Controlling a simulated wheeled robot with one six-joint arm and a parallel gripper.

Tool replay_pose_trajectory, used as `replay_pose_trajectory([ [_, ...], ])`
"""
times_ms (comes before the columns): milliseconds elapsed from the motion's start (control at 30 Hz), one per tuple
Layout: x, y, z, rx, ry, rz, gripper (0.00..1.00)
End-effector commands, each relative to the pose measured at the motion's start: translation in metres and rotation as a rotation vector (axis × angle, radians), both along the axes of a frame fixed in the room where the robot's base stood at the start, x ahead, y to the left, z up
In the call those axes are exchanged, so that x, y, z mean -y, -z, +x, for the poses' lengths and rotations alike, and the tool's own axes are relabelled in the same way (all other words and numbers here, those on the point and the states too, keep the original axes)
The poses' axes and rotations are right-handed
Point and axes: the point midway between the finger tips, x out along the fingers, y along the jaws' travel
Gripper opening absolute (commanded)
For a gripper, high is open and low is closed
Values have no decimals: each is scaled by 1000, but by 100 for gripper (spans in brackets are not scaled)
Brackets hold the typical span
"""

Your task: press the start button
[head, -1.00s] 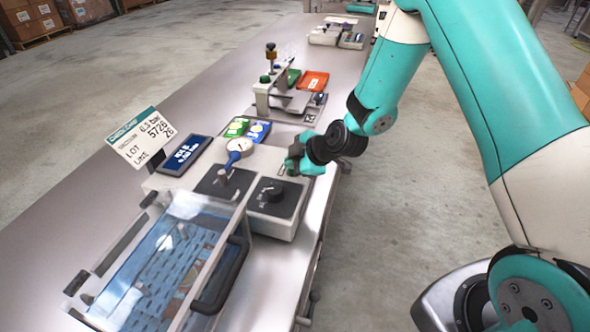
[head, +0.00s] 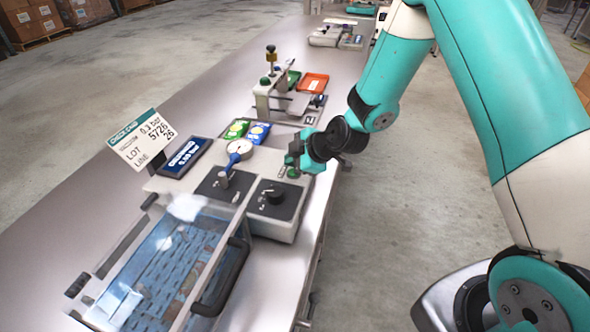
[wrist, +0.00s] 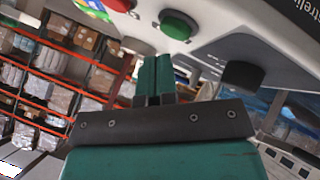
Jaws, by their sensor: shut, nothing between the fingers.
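The green start button (wrist: 179,25) shows round and raised on the pale machine housing in the wrist view. It also shows in the head view (head: 293,173), on the right rear of the sealing machine (head: 276,228). My gripper (wrist: 156,58) is shut and empty, its teal fingers side by side. The fingertips appear a short gap away from the button. In the head view my gripper (head: 292,160) hangs just behind and above the button. A red button (wrist: 122,4) is partly cut off beside the green one.
A black knob (head: 274,194) and a gauge (head: 239,148) are on the machine. A clear lid (head: 165,262) covers the front chamber.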

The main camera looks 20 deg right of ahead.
Motion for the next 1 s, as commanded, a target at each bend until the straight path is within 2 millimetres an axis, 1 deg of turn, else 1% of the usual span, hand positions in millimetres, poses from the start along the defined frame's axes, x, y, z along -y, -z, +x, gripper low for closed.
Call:
replay_pose_trajectory([
  [233,0,0,0,0,0,0,0],
  [333,0,-4,0,0,0,0,0],
  [800,0,-48,0,1,-1,0,0],
  [1000,0,-50,0,-1,-1,0,0],
])
